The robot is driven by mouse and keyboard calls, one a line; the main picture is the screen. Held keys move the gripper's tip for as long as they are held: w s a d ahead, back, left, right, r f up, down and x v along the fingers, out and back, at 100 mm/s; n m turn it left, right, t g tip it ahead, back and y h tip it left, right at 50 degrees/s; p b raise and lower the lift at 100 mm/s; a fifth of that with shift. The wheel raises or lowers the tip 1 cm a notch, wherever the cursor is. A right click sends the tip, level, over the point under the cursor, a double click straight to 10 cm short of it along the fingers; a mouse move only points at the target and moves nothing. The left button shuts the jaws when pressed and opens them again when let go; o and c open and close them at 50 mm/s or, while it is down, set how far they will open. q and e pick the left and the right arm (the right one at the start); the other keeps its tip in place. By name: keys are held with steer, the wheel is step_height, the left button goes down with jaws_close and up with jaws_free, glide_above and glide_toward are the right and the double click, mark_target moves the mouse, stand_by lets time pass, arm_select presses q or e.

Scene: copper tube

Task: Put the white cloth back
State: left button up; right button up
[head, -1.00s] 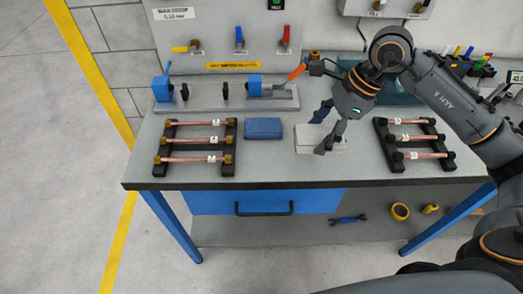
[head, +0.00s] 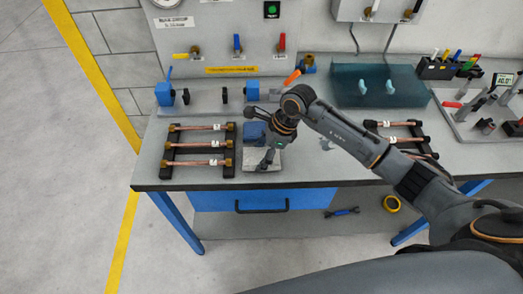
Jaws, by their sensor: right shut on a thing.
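The white cloth (head: 250,164) lies flat or just above the grey bench top, between the left rack of tubes and the bench middle. My right gripper (head: 266,165) comes down over it from above and is shut on it. The arm and gripper hide part of the cloth, so I cannot tell whether it touches the bench. A blue folded cloth (head: 253,132) is just behind it, partly hidden by my right arm. My left gripper is out of view.
A rack of copper tubes (head: 197,162) stands close to the left. Another rack (head: 410,138) is at the right, partly behind my arm. A clamp fixture (head: 224,97) and a teal tray (head: 380,86) stand behind.

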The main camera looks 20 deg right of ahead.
steer(key=shift+f, duration=0.25)
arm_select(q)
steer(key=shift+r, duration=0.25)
arm_select(e)
steer(key=shift+f, duration=0.1)
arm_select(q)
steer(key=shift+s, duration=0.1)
arm_select(e)
steer(key=shift+f, duration=0.15)
steer(key=o, duration=1.1)
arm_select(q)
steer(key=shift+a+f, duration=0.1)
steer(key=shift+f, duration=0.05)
